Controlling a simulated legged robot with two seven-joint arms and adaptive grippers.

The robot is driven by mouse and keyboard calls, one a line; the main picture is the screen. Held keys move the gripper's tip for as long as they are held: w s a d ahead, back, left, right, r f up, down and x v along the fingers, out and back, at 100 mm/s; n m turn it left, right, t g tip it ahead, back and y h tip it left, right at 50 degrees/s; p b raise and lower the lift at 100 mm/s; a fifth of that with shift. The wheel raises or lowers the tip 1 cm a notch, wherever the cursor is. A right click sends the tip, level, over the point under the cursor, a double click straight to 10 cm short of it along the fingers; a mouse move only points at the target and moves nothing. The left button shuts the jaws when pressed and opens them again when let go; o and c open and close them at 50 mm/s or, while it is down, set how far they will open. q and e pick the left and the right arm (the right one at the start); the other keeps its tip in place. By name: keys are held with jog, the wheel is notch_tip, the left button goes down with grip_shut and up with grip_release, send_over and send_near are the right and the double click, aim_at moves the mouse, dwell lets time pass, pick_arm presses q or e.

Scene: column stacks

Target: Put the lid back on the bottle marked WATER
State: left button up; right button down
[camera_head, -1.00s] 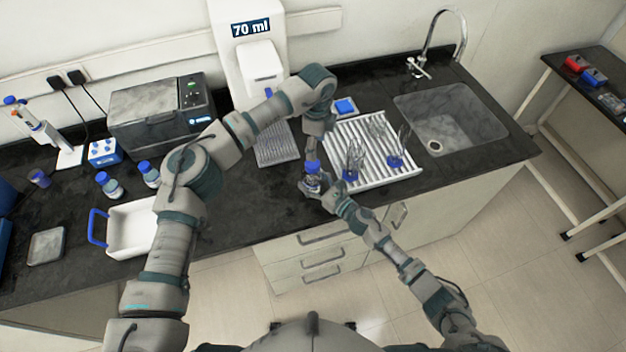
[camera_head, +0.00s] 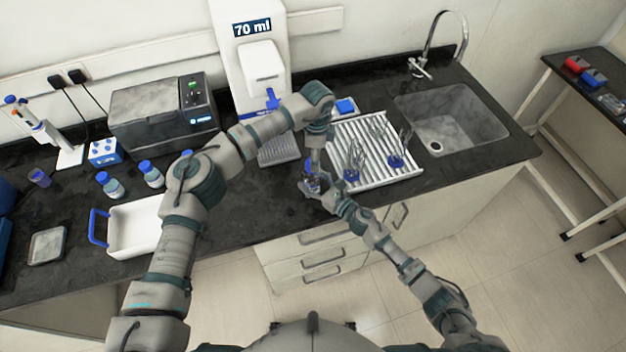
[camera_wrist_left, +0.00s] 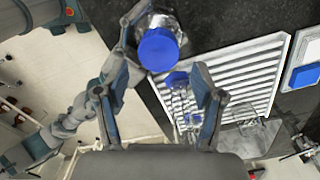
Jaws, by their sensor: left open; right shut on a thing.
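My right gripper (camera_head: 314,190) is shut on a clear bottle (camera_wrist_left: 155,22) and holds it near the counter's front edge. A round blue lid (camera_wrist_left: 158,49) sits over the bottle's mouth in the left wrist view; I cannot tell whether it is screwed down. My left gripper (camera_wrist_left: 161,73) is open. Its two fingers are spread either side of the lid's line, with the lid just beyond the fingertips. In the head view the left gripper (camera_head: 311,163) is above the bottle, which is partly hidden. No WATER marking can be read.
A white ribbed rack (camera_head: 372,127) with glassware and blue pieces stands just right of the grippers. A dispenser (camera_head: 262,65) reading 70 ml is behind. Two blue-lidded bottles (camera_head: 109,184) (camera_head: 151,173) and a white tray (camera_head: 130,229) stand left. A sink (camera_head: 452,120) is right.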

aim_at(313, 177)
pick_arm(q)
jog(key=shift+f, duration=1.65)
